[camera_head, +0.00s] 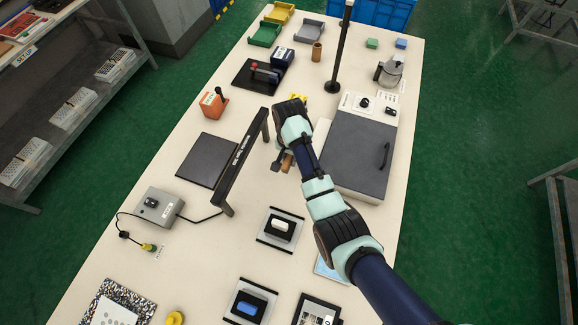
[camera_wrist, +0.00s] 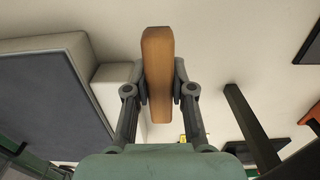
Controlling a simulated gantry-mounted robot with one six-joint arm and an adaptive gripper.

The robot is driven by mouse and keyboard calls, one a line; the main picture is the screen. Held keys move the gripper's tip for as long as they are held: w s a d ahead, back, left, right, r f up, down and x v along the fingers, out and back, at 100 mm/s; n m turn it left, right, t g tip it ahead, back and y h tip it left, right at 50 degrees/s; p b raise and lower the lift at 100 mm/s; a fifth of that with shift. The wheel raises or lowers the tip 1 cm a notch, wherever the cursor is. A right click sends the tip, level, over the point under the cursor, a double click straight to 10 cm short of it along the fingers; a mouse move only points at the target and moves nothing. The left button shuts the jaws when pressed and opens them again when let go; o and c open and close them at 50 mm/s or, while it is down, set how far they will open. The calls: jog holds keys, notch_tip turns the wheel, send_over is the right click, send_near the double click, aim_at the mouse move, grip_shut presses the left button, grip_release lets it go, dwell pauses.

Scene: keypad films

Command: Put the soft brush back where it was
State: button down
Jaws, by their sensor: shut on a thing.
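The soft brush, of which I see a brown wooden part (camera_head: 287,163), is held above the table between the black frame and the grey-lidded box. In the wrist view its wooden body (camera_wrist: 158,60) stands upright between both fingers. My gripper (camera_wrist: 160,88) is shut on it, one finger on each side. In the head view my gripper (camera_head: 281,158) is partly hidden by the wrist. Bristles cannot be made out. A brown cylindrical cup (camera_head: 317,51) stands farther back on the table.
A black frame (camera_head: 242,163) stands left of my gripper, beside a dark flat plate (camera_head: 205,160). The grey-lidded box (camera_head: 357,150) is close on the right. An orange holder (camera_head: 213,103) stands at the left. A black post (camera_head: 340,50) rises at the back.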

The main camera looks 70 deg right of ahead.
aim_at(289, 165)
jog(key=shift+f+b, duration=0.6)
jog(key=shift+f, duration=1.75)
jog(key=shift+f, duration=0.1)
jog(key=c, duration=1)
grip_release()
notch_tip(289, 165, up, 12)
jog(key=p, duration=0.3)
